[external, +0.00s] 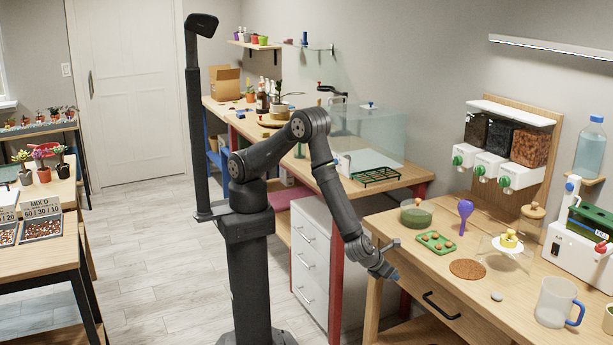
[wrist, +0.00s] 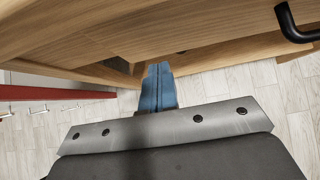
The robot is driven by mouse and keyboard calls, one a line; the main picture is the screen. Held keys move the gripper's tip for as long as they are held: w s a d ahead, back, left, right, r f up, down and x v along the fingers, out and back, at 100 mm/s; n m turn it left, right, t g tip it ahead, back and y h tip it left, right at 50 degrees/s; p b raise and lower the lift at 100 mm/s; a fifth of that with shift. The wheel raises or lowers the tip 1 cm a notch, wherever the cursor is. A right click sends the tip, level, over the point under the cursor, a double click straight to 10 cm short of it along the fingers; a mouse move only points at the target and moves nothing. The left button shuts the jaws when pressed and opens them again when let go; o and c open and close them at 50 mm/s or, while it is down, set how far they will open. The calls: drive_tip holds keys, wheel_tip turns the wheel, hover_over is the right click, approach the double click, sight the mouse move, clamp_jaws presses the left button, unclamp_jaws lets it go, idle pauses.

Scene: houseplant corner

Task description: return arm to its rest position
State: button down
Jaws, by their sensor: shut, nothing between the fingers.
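My gripper (external: 390,273) hangs in front of the right-hand wooden bench (external: 415,275), close to its left front edge. Its blue fingertips are together with nothing between them. In the wrist view the blue fingers (wrist: 158,88) are side by side, pointing at the bench front, with wood above and floor below. I cannot tell the exact gap between the fingers and the bench.
On the bench stand a green tray (external: 435,241), a purple scoop (external: 465,211), a cork mat (external: 467,269) and a clear mug (external: 556,302). A black drawer handle (external: 441,306) sticks out in front. A white drawer unit (external: 309,250) stands left of my gripper. The floor at left (external: 150,260) is clear.

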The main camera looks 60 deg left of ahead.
drive_tip(key=shift+w+r, duration=0.1)
drive_tip(key=shift+w, duration=1.15)
